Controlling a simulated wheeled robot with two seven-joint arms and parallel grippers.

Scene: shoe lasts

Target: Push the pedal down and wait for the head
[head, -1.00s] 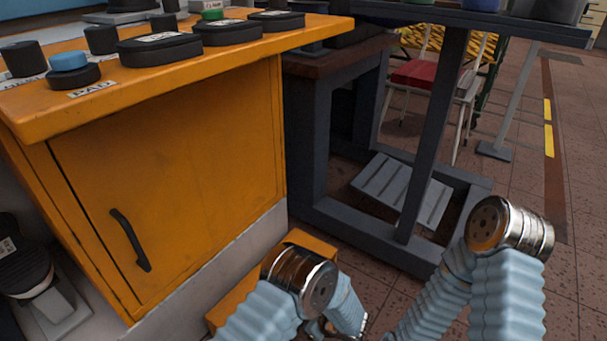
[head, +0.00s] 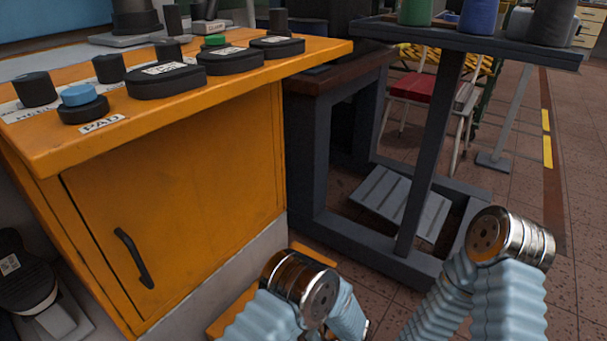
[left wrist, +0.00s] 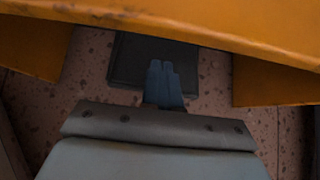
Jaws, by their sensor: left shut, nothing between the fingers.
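A dark flat plate (left wrist: 127,62), apparently the pedal, lies low over the floor in the left wrist view, between orange side pieces. My left gripper (left wrist: 162,66) is shut and empty, its fingertips over this plate; I cannot tell whether they touch it or whether it is pressed down. An orange housing (head: 226,306) shows at the foot of the orange cabinet (head: 190,190) in the head view, mostly behind my left arm. Dark machine parts (head: 135,20) stand on the cabinet; whether they belong to the head is unclear. My right gripper is out of view.
The cabinet top carries black button boxes, a blue button (head: 78,95) and a PAD label (head: 101,124). A black shoe-like piece (head: 22,285) is at the far left. A dark metal stand frame (head: 425,170) with a slanted slatted plate (head: 388,203) stands right. Open tiled floor lies farther right.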

